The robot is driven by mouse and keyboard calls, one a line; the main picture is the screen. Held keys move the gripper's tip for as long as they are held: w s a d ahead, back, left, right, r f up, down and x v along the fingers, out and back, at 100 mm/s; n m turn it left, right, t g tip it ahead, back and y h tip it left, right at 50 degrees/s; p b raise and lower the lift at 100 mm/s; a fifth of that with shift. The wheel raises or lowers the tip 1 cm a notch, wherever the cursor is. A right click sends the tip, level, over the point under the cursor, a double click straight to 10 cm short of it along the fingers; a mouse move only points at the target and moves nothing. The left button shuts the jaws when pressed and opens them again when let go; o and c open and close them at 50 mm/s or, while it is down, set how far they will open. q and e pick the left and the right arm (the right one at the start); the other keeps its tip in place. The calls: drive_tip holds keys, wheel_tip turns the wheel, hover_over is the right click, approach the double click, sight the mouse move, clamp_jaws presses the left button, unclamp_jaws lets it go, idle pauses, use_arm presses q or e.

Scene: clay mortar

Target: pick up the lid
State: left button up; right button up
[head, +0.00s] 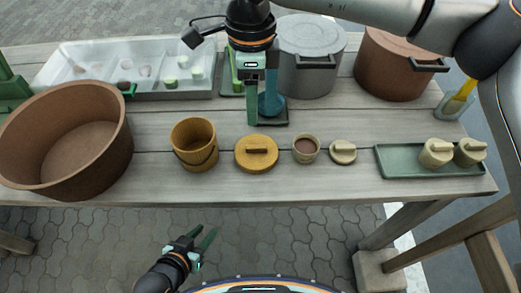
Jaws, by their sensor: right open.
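A smaller cream lid (343,153) with a bar handle lies right of the cup. My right gripper (260,115) is open and points down, above and behind the ochre lid in the picture, apart from it. Its fingers overlap a blue object (271,103) on a dark base. My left gripper (211,237) is open and empty, low in front of the table.
A large brown tub (70,150) stands at the left. A translucent tray (110,65) with small pieces lies behind. A grey lidded pot (310,70) and a brown pot (385,75) stand at the back. A green tray (400,158) holds two lidded jars at the right.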

hover_over(258, 146)
drive_tip(key=f, duration=0.7)
drive_tip(key=shift+a, duration=0.3)
drive_tip(key=shift+d+f+b, duration=0.2)
drive_tip(key=shift+f, duration=1.1)
drive_tip(key=shift+d+f+b, duration=0.2)
drive_tip(key=shift+f, duration=1.1)
clamp_jaws()
